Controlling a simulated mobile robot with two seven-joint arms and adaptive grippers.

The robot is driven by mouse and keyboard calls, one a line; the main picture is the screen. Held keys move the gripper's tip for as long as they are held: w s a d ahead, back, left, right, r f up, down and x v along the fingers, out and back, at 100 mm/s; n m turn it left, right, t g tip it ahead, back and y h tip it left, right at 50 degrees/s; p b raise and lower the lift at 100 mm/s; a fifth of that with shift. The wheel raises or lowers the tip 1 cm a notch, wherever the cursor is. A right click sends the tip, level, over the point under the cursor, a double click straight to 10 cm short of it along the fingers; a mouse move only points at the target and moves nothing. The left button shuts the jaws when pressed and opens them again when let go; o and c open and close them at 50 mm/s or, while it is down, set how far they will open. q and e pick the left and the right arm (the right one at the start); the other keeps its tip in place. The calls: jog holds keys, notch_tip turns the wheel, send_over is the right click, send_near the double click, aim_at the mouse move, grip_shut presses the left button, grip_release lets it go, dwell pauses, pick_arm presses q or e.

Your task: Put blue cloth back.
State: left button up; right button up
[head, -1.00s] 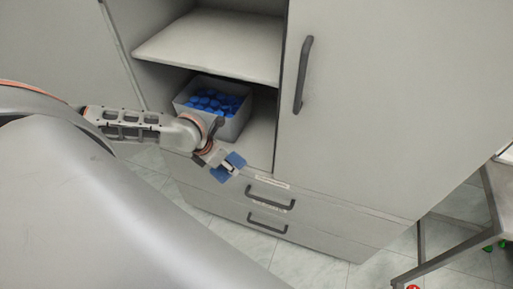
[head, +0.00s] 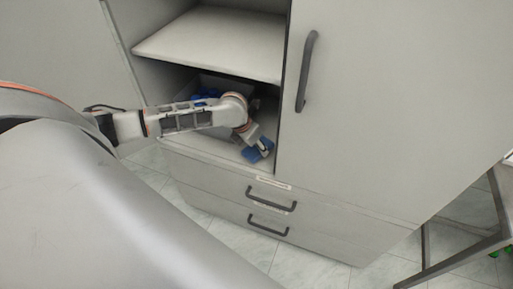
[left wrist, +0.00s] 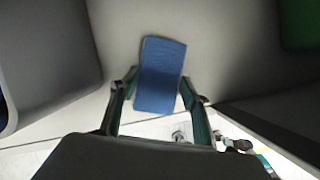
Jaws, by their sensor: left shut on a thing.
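The blue cloth (head: 256,151) is a small blue rectangle held at the tip of my left gripper (head: 264,153), at the front of the cabinet's open lower compartment. In the left wrist view the cloth (left wrist: 161,72) sits between the two fingers of the left gripper (left wrist: 160,92), which is shut on it. The pale compartment floor (head: 205,148) lies beneath; I cannot tell whether the cloth touches it. My right gripper is not in view.
A grey bin (head: 213,82) with blue caps (head: 203,97) stands behind my left arm, partly hidden. A shelf (head: 215,42) is above. A closed door (head: 385,100) with a black handle (head: 305,70) borders the right. Drawers (head: 225,190) are below. A green thing (left wrist: 299,22) shows top right.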

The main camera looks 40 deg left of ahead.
pick_arm(q)
jog(key=shift+f, duration=0.55)
jog(key=shift+r, duration=0.1)
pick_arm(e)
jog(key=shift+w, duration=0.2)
pick_arm(q)
jog(key=o, duration=1.1)
jog(key=shift+r, duration=0.2)
jog(key=p+v, duration=0.3)
jog(key=v, duration=0.8)
jog(key=shift+s+r, duration=0.2)
jog(key=shift+r, duration=0.1)
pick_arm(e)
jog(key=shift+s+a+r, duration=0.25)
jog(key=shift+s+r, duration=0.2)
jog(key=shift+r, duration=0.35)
